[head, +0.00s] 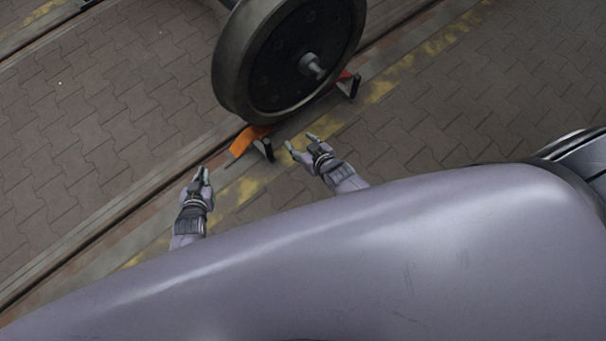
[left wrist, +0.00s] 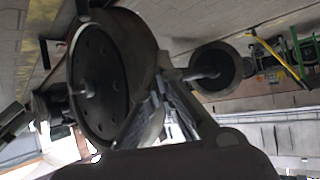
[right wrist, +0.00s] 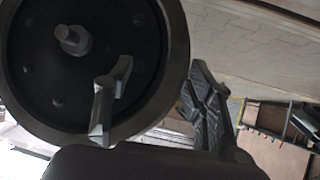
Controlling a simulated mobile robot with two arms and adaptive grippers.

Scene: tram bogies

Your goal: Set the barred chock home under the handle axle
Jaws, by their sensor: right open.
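An orange chock (head: 243,142) with a dark upright handle (head: 267,150) sits on the rail at the lower left of a large wheel (head: 290,55), close to its tread. A reddish chock (head: 346,75) with a similar dark handle is at the wheel's right side. No bar marking can be made out on either. My right gripper (head: 301,143) is open and empty, just right of the orange chock's handle, apart from it. My left gripper (head: 203,174) is left of the orange chock, near the rail. Its fingertips look close together. Both wrist views show the wheel (left wrist: 100,80) (right wrist: 90,30).
The rail (head: 150,190) runs diagonally across grey paving with a worn yellow line (head: 380,90). Another wheelset (left wrist: 215,72) and a yellow bar (left wrist: 275,55) stand further off in the left wrist view. Paving left of the wheel is clear.

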